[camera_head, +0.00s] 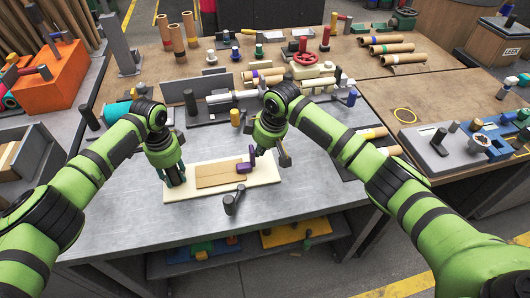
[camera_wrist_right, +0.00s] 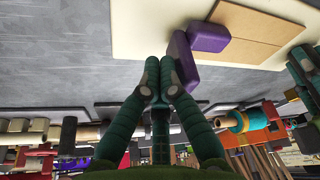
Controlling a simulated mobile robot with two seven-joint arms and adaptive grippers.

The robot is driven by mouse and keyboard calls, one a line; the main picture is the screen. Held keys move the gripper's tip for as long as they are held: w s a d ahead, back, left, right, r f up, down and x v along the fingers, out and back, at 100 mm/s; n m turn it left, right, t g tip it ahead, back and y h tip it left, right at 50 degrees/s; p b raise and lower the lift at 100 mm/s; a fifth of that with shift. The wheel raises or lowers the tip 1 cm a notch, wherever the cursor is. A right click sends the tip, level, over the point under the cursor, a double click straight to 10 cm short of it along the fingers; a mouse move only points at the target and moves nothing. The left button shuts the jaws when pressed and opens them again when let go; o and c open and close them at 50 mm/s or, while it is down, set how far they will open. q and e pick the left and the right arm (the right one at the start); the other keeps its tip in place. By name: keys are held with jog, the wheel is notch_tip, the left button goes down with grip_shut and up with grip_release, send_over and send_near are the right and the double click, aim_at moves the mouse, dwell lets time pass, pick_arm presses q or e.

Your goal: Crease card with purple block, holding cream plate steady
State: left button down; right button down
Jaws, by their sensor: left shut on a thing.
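The cream plate (camera_head: 221,195) lies flat on the grey bench top, with a tan card (camera_head: 215,178) on it. A line runs along the card, which also shows in the right wrist view (camera_wrist_right: 255,40). My left gripper (camera_head: 174,180) is shut on the plate's left end. The purple block (camera_head: 244,167), L-shaped in the right wrist view (camera_wrist_right: 209,36), has its foot at the card's right end. My right gripper (camera_wrist_right: 160,62) has its fingertips close together right beside the block's upright part. One finger partly covers it, so its grip is unclear.
A dark grey handled tool (camera_head: 231,201) stands on the bench just in front of the plate. Behind the plate stand a metal vice-like fixture (camera_head: 222,104), cardboard rolls and a red handwheel (camera_head: 306,57). The bench's front left is bare.

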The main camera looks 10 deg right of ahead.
pick_arm(q)
jog(key=shift+f, duration=0.1)
pick_arm(e)
send_over(234, 169)
jog(key=shift+a, duration=0.15)
dwell(1.3)
jog(key=shift+d+r, duration=0.1)
jog(key=shift+d, duration=0.1)
jog(key=shift+r, duration=1.65)
jog(key=r, duration=0.1)
jog(key=d+r, duration=0.1)
jog(key=r, duration=0.1)
jog(key=shift+r, duration=0.25)
pick_arm(q)
grip_release()
pick_arm(e)
jog(key=shift+w, duration=0.1)
